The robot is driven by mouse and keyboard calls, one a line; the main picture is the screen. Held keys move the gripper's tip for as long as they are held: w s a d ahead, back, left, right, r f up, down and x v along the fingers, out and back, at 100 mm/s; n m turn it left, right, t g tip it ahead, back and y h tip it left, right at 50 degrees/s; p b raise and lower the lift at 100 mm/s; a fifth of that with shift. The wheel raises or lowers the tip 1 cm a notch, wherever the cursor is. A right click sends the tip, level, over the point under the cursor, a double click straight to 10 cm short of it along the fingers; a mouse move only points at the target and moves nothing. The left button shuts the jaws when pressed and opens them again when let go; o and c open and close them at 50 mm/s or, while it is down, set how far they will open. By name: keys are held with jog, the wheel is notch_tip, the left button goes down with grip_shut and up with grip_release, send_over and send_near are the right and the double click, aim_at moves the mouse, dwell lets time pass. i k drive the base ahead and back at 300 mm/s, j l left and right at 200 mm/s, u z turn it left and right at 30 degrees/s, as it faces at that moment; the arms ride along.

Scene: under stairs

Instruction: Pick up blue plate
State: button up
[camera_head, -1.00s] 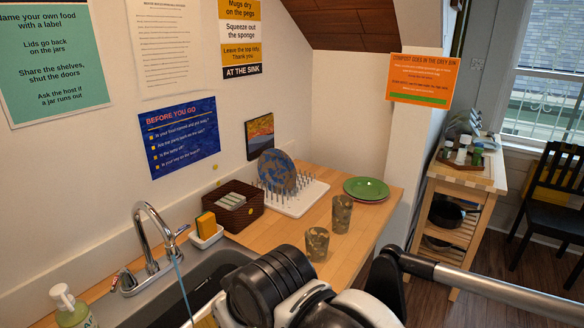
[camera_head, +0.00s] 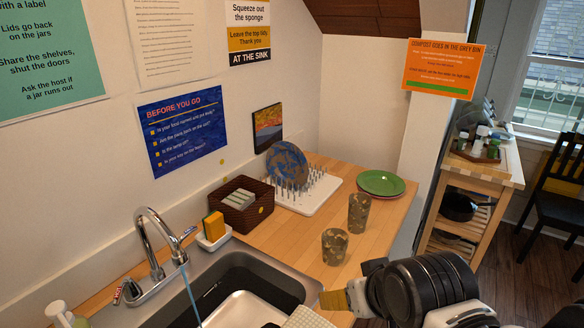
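The blue plate (camera_head: 286,163), mottled with brown patches, stands on edge, slightly tilted, in a white peg dish rack (camera_head: 323,194) at the back of the wooden counter, near the wall. The rack's pegs rise in front of its lower part. My arm (camera_head: 415,290) comes in at the lower right, well in front of the plate and apart from it. A tan piece at the arm's left end (camera_head: 340,299) shows near the sink's right edge. I cannot make out my gripper's fingers.
Two patterned cups (camera_head: 359,212) and (camera_head: 334,246) stand between my arm and the rack. A green plate (camera_head: 380,183) lies stacked at the right. A brown basket (camera_head: 240,204), a sponge in a holder (camera_head: 214,232) and the sink with running tap (camera_head: 160,240) lie left.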

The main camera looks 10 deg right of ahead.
aim_at(286, 162)
jog(key=i+l, duration=0.25)
jog(key=l, duration=0.2)
jog(key=i+l+z, duration=0.1)
jog(key=i+l, duration=0.15)
jog(key=l, duration=0.2)
jog(key=i+l, duration=0.6)
jog(key=l, duration=0.2)
jog(key=k+l+z, duration=0.05)
